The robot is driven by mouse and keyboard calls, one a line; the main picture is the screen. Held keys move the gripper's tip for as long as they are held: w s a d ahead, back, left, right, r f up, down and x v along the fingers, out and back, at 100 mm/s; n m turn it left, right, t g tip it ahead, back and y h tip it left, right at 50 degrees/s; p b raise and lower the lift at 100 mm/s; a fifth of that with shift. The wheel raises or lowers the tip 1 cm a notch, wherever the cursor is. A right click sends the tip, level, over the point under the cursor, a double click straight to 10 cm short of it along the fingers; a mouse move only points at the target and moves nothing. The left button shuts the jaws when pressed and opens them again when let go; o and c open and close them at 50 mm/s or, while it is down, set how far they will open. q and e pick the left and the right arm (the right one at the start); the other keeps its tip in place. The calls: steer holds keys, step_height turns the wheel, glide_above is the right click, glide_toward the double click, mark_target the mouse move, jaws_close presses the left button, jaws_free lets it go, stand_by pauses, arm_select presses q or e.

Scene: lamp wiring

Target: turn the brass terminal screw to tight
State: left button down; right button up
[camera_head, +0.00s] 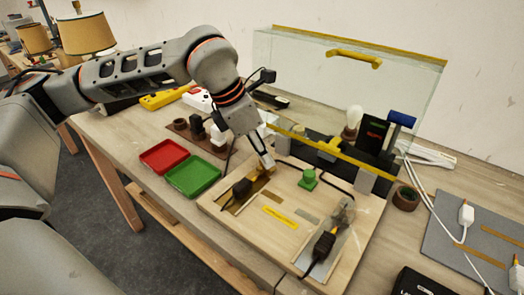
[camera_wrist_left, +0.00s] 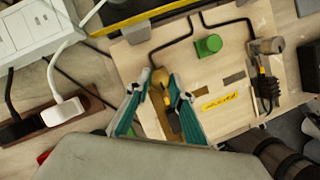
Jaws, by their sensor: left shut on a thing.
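The wooden board (camera_head: 285,235) lies on the workbench. A brass terminal plate (camera_head: 233,207) is at its left side, with a black connector (camera_head: 241,188) on it. My left gripper (camera_head: 267,166) reaches down to the far end of this plate. In the left wrist view, the teal fingertips of my left gripper (camera_wrist_left: 159,76) stand on either side of the brass terminal screw (camera_wrist_left: 158,82), shut on it. The fingers partly hide the screw, so its turn angle cannot be read. A silvery terminal (camera_head: 340,220) with another black connector (camera_head: 324,245) is at the board's right. My right gripper is not in view.
A green button (camera_head: 308,179) and a yellow label (camera_head: 281,217) are on the board. A clear yellow-edged guard (camera_head: 350,95) stands open behind it. Red (camera_head: 164,156) and green (camera_head: 193,175) trays lie left. A brown ring (camera_head: 406,198) and white cables are right.

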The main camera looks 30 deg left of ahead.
arm_select(q)
steer(key=shift+m, duration=0.3)
steer(key=c, duration=1.8)
jaws_free()
steer(key=v, duration=1.2)
steer(key=shift+w, duration=0.15)
